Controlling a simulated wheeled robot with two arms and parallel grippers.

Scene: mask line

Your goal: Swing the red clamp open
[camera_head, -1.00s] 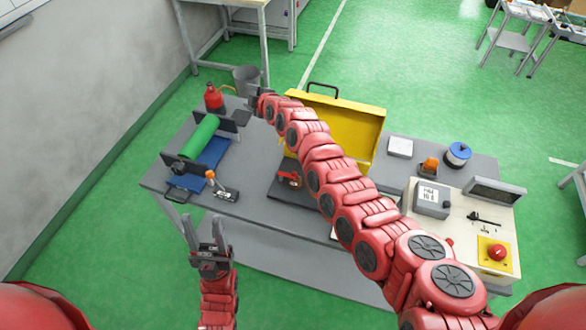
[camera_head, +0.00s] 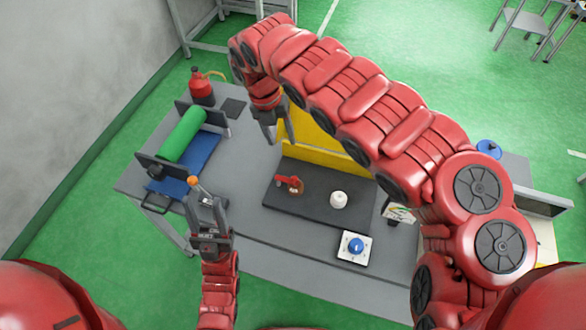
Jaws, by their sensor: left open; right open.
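The red clamp (camera_head: 287,182) is small and sits on the left part of a dark base plate (camera_head: 314,216) on the grey table. A coppery round part shows at its right end. My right gripper (camera_head: 280,134) is open and points down, behind and above the clamp, apart from it. My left gripper (camera_head: 207,208) is open and empty at the table's front left, well left of the clamp. It is beside a small lever device with an orange knob (camera_head: 193,181), which its fingers partly overlap; contact cannot be told.
A white round piece (camera_head: 339,200) sits on the plate right of the clamp. A yellow box (camera_head: 318,142) stands behind. A blue knob on a white base (camera_head: 356,246) is in front. A green roll (camera_head: 182,134) and red bottle (camera_head: 201,86) are at left. My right arm covers the table's right side.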

